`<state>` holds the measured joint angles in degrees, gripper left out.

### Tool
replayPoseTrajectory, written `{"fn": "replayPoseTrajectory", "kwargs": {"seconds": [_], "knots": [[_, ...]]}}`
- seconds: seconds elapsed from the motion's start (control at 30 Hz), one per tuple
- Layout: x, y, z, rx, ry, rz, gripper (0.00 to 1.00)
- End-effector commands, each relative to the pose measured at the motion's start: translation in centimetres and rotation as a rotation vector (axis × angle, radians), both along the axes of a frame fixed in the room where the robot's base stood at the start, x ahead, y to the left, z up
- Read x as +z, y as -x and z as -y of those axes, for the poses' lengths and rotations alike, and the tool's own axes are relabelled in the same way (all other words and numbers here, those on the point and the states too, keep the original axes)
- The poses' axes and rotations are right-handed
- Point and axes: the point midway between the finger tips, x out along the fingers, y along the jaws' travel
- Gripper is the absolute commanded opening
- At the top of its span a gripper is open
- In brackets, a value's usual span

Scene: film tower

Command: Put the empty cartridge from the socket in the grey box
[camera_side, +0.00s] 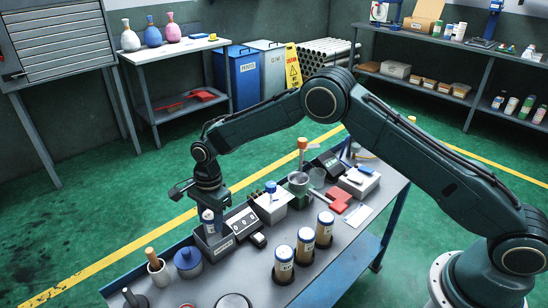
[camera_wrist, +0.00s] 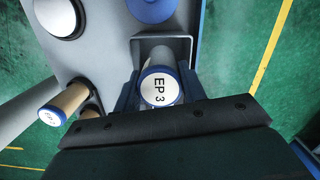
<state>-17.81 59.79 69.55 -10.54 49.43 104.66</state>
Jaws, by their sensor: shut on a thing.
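My gripper (camera_side: 207,208) is shut on a cartridge (camera_side: 208,222) with a pale body and a blue-rimmed white cap. The box's rim also shows in the wrist view (camera_wrist: 187,42). I cannot tell whether the cartridge touches the box floor. A white block with a blue top piece (camera_side: 271,207) stands farther right; whether it is the socket is unclear.
Three amber-bodied cartridges (camera_side: 305,246) stand at the bench's front. A blue-lidded jar (camera_side: 187,262) and a cup with a wooden handle (camera_side: 158,271) stand left of the box. A green funnel-like vessel (camera_side: 298,183) stands farther back.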

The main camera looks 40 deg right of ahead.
Motion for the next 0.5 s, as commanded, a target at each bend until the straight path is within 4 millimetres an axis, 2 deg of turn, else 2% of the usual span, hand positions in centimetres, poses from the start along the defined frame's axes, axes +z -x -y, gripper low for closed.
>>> {"fn": "replayPoseTrajectory", "kwargs": {"seconds": [0.5], "knots": [[-0.91,-0.03,-0.01,0.000,0.000,0.001,0.15]]}}
